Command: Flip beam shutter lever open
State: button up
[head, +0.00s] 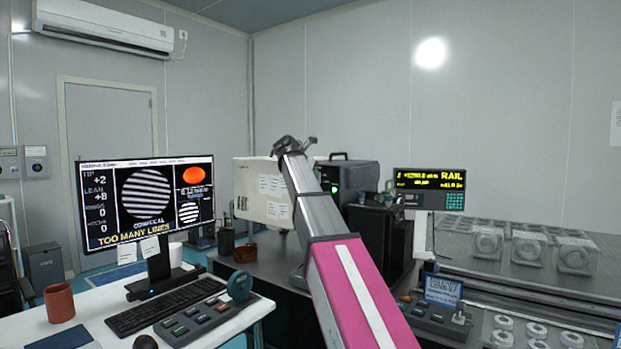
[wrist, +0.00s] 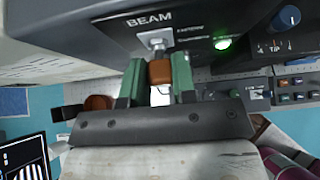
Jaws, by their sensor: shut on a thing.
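The beam shutter lever (wrist: 160,71) has an orange-brown grip on a pale metal mount, under the word BEAM on a dark housing (wrist: 198,25). My gripper (wrist: 158,62) has its green fingers on either side of the lever's grip and is shut on it. A green light (wrist: 222,43) glows on the housing to the right of the lever. In the head view, a dark box (head: 350,175) with a green light stands behind my arm. The lever and my fingertips cannot be made out there.
A monitor (head: 146,203) reading "TOO MANY LINES" stands on the white desk at left, with a keyboard (head: 166,304) and a brown mug (head: 59,302). A cream panel (head: 262,192) stands left of the dark box. A display reading RAIL (head: 430,188) is at right.

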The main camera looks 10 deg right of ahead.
dwell(0.4)
jog(key=o, duration=0.9)
jog(key=shift+w, duration=0.1)
jog(key=v, duration=1.1)
jog(key=shift+w+d+r, duration=0.1)
jog(key=shift+d+r, duration=0.05)
jog(key=shift+d, duration=0.05)
